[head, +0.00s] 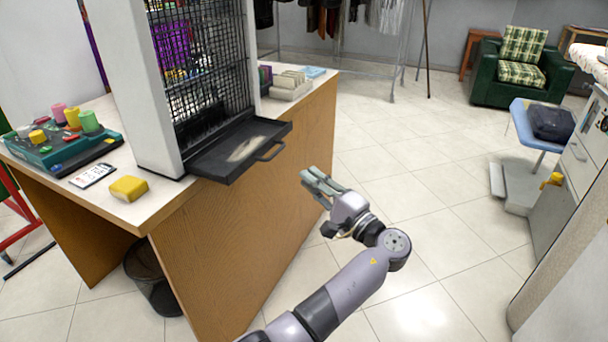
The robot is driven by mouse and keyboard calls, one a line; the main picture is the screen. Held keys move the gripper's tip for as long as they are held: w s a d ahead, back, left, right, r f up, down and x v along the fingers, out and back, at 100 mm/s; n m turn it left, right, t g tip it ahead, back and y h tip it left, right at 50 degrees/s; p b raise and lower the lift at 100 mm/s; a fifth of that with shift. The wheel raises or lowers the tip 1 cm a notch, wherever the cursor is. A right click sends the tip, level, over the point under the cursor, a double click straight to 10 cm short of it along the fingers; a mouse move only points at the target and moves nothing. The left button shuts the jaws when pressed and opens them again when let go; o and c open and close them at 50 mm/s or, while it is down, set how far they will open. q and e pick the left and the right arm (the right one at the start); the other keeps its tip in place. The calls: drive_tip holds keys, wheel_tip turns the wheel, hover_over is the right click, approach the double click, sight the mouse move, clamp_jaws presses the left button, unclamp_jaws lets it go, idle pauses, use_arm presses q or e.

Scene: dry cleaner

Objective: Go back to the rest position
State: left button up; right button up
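My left gripper (312,176) is in the middle of the head view, in front of the wooden side of the counter. Its fingers point up and to the left, toward the counter. I see nothing held in it, but the angle does not show clearly how far apart the fingers are. My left arm reaches up to it from the bottom edge. My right gripper is not in view.
The wooden counter (235,250) with a black wire grille (208,75) and a black tray (238,150) stands at left. A yellow sponge (128,188) lies on its top. A dark bin (152,285) is below. A blue-topped board (532,125) stands at right. Tiled floor between is clear.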

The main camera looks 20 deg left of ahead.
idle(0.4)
